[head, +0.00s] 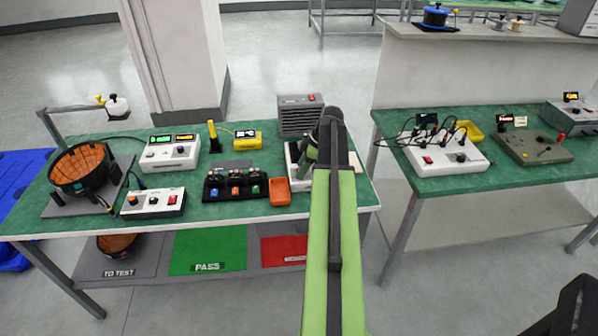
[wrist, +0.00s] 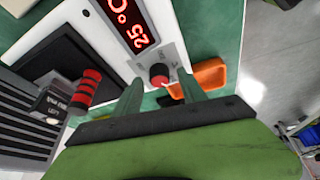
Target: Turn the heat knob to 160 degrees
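My gripper (wrist: 161,84) is open and empty. Its two green fingers are on either side of the knob in the wrist view, and I cannot tell whether they touch it. In the head view the white unit (head: 293,152) stands at the right end of the left bench, mostly hidden behind my arm. The knob and fingertips are hidden there.
A red-and-black handle (wrist: 87,89) is left of my fingers. A grey vented box (head: 299,115) stands behind the unit. Instruments crowd the green bench (head: 235,210).

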